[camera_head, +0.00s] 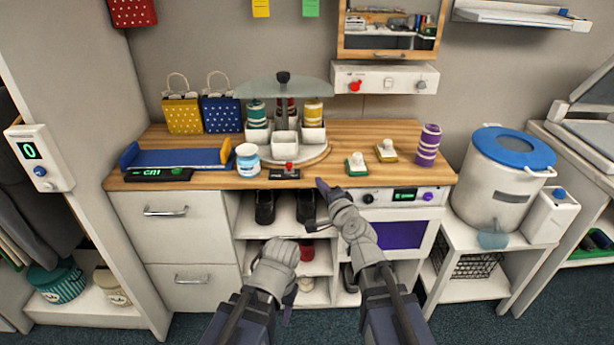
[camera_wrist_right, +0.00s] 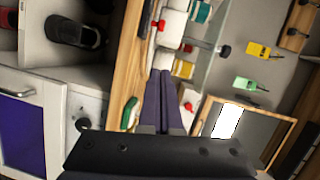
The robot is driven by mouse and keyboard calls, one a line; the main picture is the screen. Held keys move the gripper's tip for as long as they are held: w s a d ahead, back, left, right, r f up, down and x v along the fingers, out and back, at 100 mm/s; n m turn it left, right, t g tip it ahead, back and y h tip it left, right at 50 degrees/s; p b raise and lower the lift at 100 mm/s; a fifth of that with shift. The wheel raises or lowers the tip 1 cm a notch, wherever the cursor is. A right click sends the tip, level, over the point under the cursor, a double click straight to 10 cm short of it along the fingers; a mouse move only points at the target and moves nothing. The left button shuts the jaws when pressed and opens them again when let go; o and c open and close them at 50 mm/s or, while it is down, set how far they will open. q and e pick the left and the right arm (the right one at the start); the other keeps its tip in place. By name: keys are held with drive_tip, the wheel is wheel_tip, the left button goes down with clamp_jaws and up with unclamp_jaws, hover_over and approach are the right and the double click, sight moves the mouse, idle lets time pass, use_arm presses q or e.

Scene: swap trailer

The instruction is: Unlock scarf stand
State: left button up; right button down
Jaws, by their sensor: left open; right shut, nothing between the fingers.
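The scarf stand stands at the back middle of the wooden counter. It has a round base (camera_head: 318,155), white cups (camera_head: 286,139) with striped rolls, and a clear cover (camera_head: 285,90) with a dark knob above. A dark block with a red knob (camera_head: 288,166) sits at its front edge. My right gripper (camera_head: 320,184) is shut and empty at the counter's front edge, just right of this block and apart from it. Its purple fingers (camera_wrist_right: 164,74) point toward the counter in the right wrist view. My left gripper (camera_head: 270,268) is open and low before the shelves; its fingertips are hard to see.
A white-and-blue jar (camera_head: 248,160) and a blue tray (camera_head: 180,157) are left of the stand. Green (camera_head: 357,164) and yellow (camera_head: 387,151) stamp-like blocks and a purple roll (camera_head: 428,145) are to the right. Shelves with dark shoes (camera_head: 265,207) lie below the counter.

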sight(289, 168)
use_arm(q)
drive_tip(key=shift+f+b, duration=0.95)
drive_tip(key=shift+f, duration=0.05)
use_arm(e)
drive_tip(key=shift+s+a+f+x, duration=0.15)
drive_tip(key=shift+a+x, duration=0.3)
drive_tip(key=shift+x, duration=1.6)
drive_tip(key=shift+s+a+x, duration=0.15)
drive_tip(key=shift+a+x, duration=0.35)
drive_tip(key=shift+x, duration=1.55)
drive_tip(key=shift+s+a+f+x, duration=0.15)
drive_tip(key=shift+a+x, duration=0.3)
drive_tip(key=shift+x, duration=1.55)
drive_tip(key=shift+r, duration=0.1)
